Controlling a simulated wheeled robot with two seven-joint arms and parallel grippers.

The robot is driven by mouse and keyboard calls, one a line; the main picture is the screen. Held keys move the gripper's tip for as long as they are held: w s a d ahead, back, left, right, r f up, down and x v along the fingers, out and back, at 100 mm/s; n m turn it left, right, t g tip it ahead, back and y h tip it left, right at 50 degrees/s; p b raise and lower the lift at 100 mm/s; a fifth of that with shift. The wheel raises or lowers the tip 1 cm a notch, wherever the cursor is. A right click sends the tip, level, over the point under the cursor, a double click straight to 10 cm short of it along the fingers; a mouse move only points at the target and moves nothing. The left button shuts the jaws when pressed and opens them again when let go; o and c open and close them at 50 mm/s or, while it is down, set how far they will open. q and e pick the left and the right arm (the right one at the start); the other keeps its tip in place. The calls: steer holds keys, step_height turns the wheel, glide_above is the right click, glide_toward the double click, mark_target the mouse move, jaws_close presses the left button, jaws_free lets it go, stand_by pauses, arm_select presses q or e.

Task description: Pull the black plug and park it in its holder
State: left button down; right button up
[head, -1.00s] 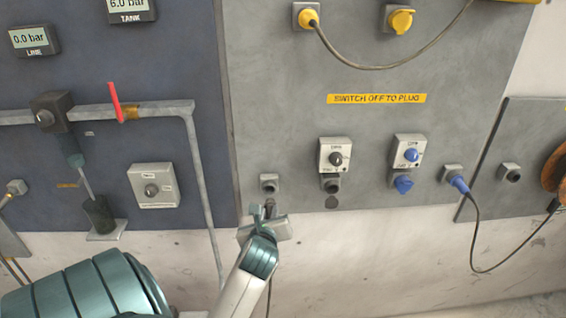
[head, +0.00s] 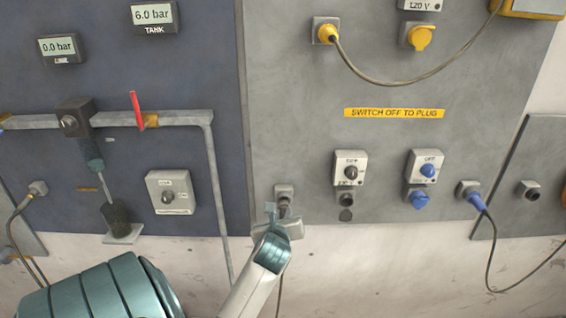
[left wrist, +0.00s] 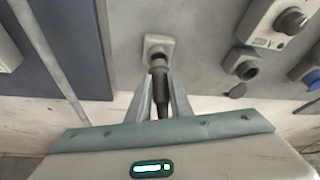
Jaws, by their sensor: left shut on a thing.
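The black plug (left wrist: 160,90) is between the two fingers of my left gripper (left wrist: 160,95), which is shut on it. In the head view my left gripper (head: 280,218) is just below the small grey holder (head: 284,190) at the panel's lower left edge. In the left wrist view the plug points up at the holder (left wrist: 158,44), and its tip meets the holder's mouth. How deep it sits I cannot tell. The black socket (head: 346,199) to the right is empty, its round cap hanging below. Its switch box (head: 350,168) sits above it. My right gripper is not in view.
A blue socket (head: 418,198) and a blue plug (head: 475,198) with a hanging cable are farther right. A grey pipe (head: 212,170) runs down left of the holder. A grey switch box (head: 170,192) is left of the pipe. Bare wall lies below the panel.

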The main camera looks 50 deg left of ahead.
mark_target(283, 208)
arm_select(q)
steer(key=shift+p, duration=0.6)
stand_by(1.6)
steer(key=shift+w+a+r, duration=0.1)
steer(key=shift+w+a, duration=0.9)
steer(key=shift+a, duration=0.15)
stand_by(0.8)
steer(key=c, duration=1.5)
jaws_free()
